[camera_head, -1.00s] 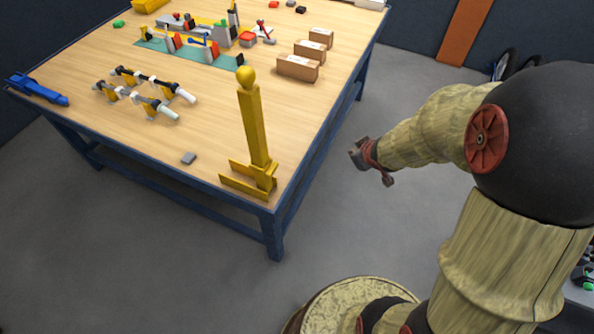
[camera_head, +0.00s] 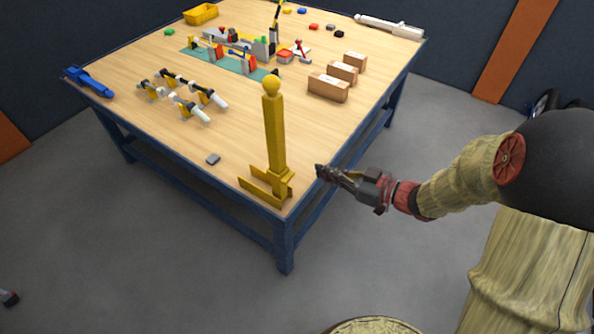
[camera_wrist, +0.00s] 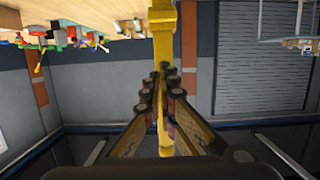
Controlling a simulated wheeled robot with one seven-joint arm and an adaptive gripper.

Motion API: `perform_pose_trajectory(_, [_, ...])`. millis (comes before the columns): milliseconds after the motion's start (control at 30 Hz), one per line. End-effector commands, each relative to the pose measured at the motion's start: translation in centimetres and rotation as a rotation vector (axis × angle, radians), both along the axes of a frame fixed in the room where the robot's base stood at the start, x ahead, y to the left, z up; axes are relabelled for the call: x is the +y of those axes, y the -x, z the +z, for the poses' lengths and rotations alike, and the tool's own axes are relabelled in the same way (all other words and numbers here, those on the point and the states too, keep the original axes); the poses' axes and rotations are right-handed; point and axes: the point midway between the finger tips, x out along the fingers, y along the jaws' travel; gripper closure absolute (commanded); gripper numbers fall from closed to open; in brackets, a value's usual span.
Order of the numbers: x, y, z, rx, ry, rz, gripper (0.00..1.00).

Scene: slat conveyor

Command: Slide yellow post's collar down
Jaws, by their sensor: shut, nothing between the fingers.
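The yellow post (camera_head: 275,135) stands upright at the table's near corner, with a ball on top and a forked foot (camera_head: 262,194). A wider yellow block (camera_head: 284,181) sits low on it; I cannot tell whether this is the collar. My gripper (camera_head: 321,172) is shut and empty, just right of the post's lower part and apart from it in the head view. In the wrist view, the post (camera_wrist: 162,46) runs down the middle, wider near the top, behind my fingertips (camera_wrist: 167,72), which partly hide it.
The table (camera_head: 235,130) has a small grey block (camera_head: 213,159) left of the post. Brown boxes (camera_head: 328,88) stand behind it, and white-ended fixtures (camera_head: 190,105) lie further left.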

Motion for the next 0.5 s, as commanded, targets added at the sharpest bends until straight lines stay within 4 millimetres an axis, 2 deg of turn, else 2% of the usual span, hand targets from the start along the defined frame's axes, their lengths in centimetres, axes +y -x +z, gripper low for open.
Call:
perform_pose_trajectory(300, [0.1, -0.1, -0.1, 0.001, 0.002, -0.002, 1.0])
perform_pose_trajectory(500, [1.7, -1.3, -0.7, 0.0, 0.003, 0.001, 1.0])
